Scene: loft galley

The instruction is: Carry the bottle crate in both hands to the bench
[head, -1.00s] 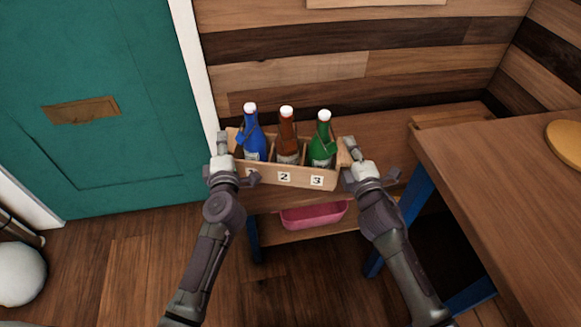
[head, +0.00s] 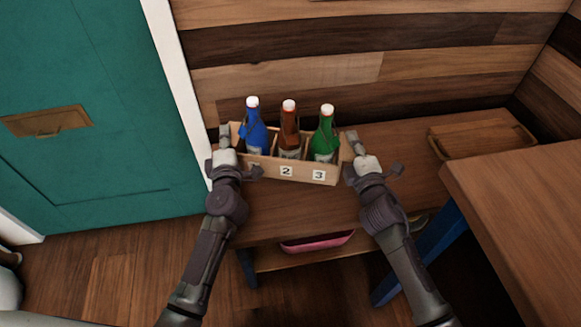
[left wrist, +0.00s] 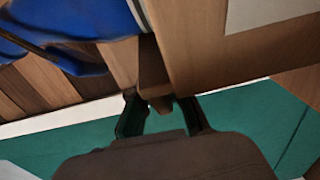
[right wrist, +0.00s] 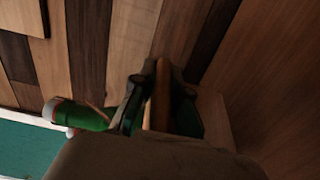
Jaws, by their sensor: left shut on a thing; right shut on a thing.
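The wooden bottle crate (head: 305,172) is upright in the head view, between my two hands. It holds a blue bottle (head: 254,135), a brown bottle (head: 289,135) and a green bottle (head: 324,140), with number labels 2 and 3 showing on its front. My left gripper (head: 226,140) is shut on the crate's left end, and my right gripper (head: 354,146) on its right end. The bench (head: 300,212) lies below the crate in the picture, against the plank wall. I cannot tell whether the crate's underside touches it. The green bottle also shows in the right wrist view (right wrist: 80,116).
A pink bin (head: 318,242) sits on the shelf under the bench. A wooden tray (head: 480,140) lies on the bench's right part. A wooden table (head: 525,200) with blue legs stands at the right. A teal door (head: 95,170) is at the left.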

